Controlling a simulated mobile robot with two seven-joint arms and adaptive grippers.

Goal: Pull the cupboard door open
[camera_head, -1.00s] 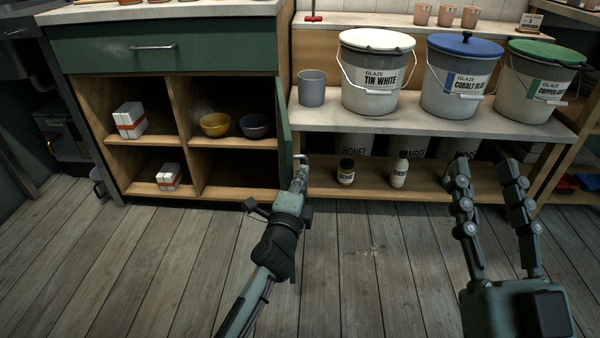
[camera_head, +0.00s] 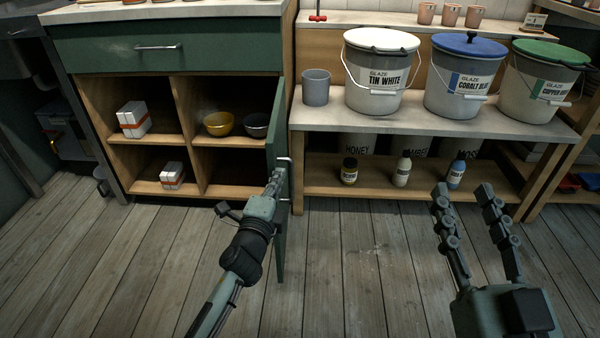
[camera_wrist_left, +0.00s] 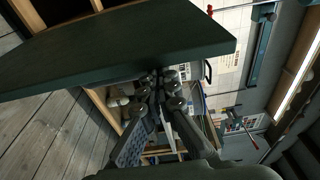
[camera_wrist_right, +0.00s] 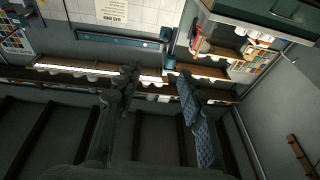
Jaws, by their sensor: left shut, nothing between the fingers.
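The green cupboard door (camera_head: 278,245) stands swung out from the right side of the cupboard (camera_head: 190,140), seen nearly edge-on; the shelves inside are exposed. Its pale handle (camera_head: 285,160) is near the tips of my left gripper (camera_head: 277,178). In the left wrist view the door (camera_wrist_left: 110,50) is a broad dark panel across the upper left. The left fingers (camera_wrist_left: 165,85) are shut and empty close to its face; I cannot tell whether they touch it.
Inside the cupboard are white boxes (camera_head: 133,118), a yellow bowl (camera_head: 219,124) and a dark bowl (camera_head: 256,125). To the right, a bench (camera_head: 430,128) bears glaze buckets (camera_head: 382,75) and a grey cup (camera_head: 316,88), with bottles (camera_head: 402,172) below. The floor in front is clear.

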